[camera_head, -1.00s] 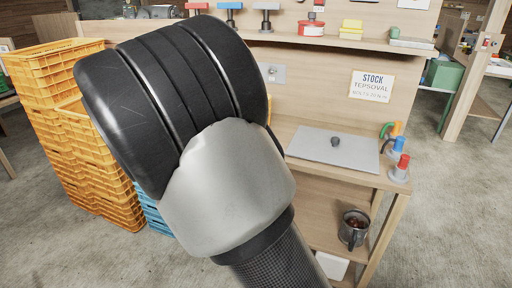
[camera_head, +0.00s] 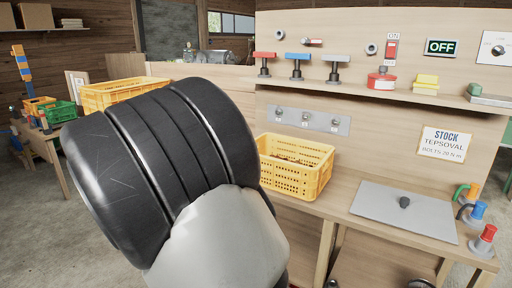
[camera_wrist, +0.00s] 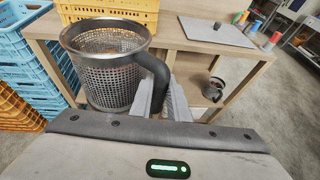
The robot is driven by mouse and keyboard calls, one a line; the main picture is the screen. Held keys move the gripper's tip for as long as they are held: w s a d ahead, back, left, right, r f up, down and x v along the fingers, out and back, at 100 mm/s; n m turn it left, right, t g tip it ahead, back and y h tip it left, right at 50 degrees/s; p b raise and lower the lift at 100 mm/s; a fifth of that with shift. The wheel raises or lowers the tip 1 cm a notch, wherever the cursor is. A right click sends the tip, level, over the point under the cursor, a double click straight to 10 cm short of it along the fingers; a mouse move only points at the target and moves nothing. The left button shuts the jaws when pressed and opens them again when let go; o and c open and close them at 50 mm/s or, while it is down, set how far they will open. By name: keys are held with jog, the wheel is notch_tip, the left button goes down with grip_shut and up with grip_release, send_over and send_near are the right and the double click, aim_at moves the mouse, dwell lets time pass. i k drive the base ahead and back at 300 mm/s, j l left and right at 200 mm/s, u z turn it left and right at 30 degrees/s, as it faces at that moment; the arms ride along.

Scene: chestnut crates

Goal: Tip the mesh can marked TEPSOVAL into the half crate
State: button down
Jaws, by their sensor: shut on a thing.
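In the wrist view, a mesh can (camera_wrist: 105,75) with a metal rim and a dark handle hangs upright in front of the bench. My gripper (camera_wrist: 165,98) is shut on its handle. I see no marking on it, and its contents are unclear through the mesh. In the head view, my arm covers the can and gripper. A low yellow half crate (camera_head: 296,179) stands on the bench, right of my arm, with dark things inside. A yellow crate wall (camera_wrist: 110,10), probably the same crate, shows behind the can in the wrist view. A STOCK TEPSOVAL sign (camera_head: 444,143) hangs on the back panel.
A grey plate (camera_head: 404,211) with a dark knob lies on the bench, near coloured clamps (camera_head: 483,240) at its right end. A shelf (camera_head: 400,92) runs above. A dark mug-like can (camera_wrist: 214,89) stands on the lower shelf. Blue crates (camera_wrist: 30,55) and orange crates (camera_wrist: 15,105) are stacked left.

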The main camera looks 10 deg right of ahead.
aim_at(296, 167)
jog(key=i+j+u, duration=0.25)
jog(key=u, duration=0.2)
jog(key=i+j+u, duration=0.15)
jog(key=u, duration=0.3)
jog(key=i+j+z, duration=0.1)
jog(key=i, duration=0.35)
jog(key=i+j+z, duration=0.1)
jog(key=i, duration=0.4)
jog(key=i+j+z, duration=0.15)
jog(key=z, duration=0.25)
jog(key=i+j+z, duration=0.2)
jog(key=z, duration=0.25)
jog(key=i+j+z, duration=0.2)
jog(key=z, duration=0.2)
jog(key=i+j+z, duration=0.1)
jog(key=j+z, duration=0.35)
jog(key=l, duration=0.1)
